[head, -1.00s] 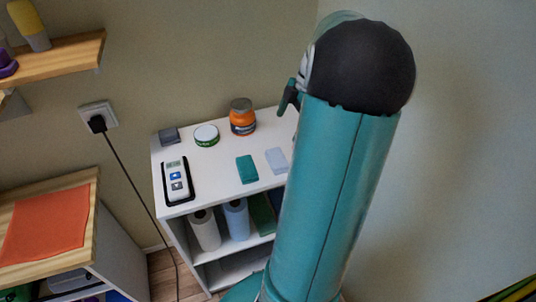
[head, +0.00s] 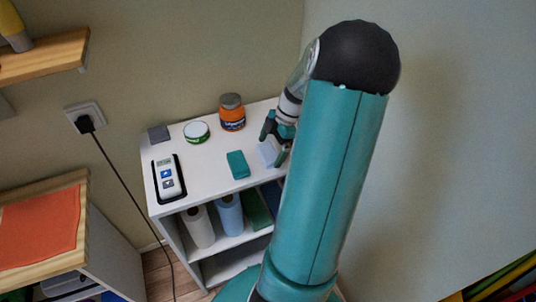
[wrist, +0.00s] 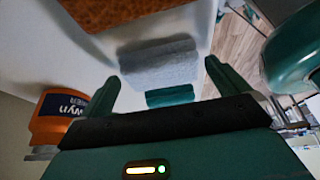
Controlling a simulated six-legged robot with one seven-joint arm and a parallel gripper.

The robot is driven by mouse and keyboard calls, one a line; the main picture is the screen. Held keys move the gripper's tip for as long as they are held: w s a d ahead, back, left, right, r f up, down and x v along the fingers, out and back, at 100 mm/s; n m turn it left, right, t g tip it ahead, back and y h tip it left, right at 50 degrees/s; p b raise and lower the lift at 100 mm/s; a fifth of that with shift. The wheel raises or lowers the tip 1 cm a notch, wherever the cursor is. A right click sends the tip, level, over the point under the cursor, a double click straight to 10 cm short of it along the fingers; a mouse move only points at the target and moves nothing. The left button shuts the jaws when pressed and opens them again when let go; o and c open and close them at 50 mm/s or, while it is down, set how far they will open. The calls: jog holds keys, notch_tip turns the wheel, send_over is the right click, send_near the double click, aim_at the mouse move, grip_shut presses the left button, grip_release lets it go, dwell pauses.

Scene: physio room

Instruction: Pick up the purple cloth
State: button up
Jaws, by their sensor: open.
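The cloth nearest my gripper is a small folded pale lavender-grey one (head: 267,154), lying on the white shelf top near its right end. In the wrist view the same cloth (wrist: 160,66) looks greyer and lies between and just beyond the fingertips. My gripper (head: 275,143) is open and empty, right by this cloth, with a finger on either side of it in the wrist view (wrist: 160,78). I cannot tell whether the fingers touch it. My arm hides part of the shelf's right end.
A teal cloth (head: 237,165) lies just left of the pale one. An orange jar (head: 232,113), a green-and-white tin (head: 196,131), a dark grey block (head: 158,133) and a handheld device on a black tray (head: 182,190) share the white shelf top (head: 212,172). Walls stand close behind and right.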

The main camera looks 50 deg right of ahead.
jog(key=shift+x, duration=0.8)
jog(key=shift+r, duration=0.1)
jog(key=c, duration=0.9)
jog(key=shift+r, duration=0.5)
notch_tip(320, 180, up, 2)
jog(key=shift+r, duration=0.1)
jog(key=a+r, duration=0.1)
jog(key=r, duration=0.1)
jog(key=s+a+r, duration=0.1)
jog(key=a+r, duration=0.1)
jog(key=s+a+r, duration=0.1)
jog(key=r, duration=0.1)
jog(key=shift+s+a, duration=0.2)
jog(key=shift+a, duration=0.1)
jog(key=s+a+r, duration=0.1)
jog(key=a, duration=0.1)
jog(key=s+a+r, duration=0.1)
jog(key=s+a, duration=0.1)
jog(key=a, duration=0.1)
jog(key=s+a+r, duration=0.1)
jog(key=a, duration=0.1)
jog(key=shift+s+a+r, duration=0.15)
jog(key=shift+a+r, duration=0.25)
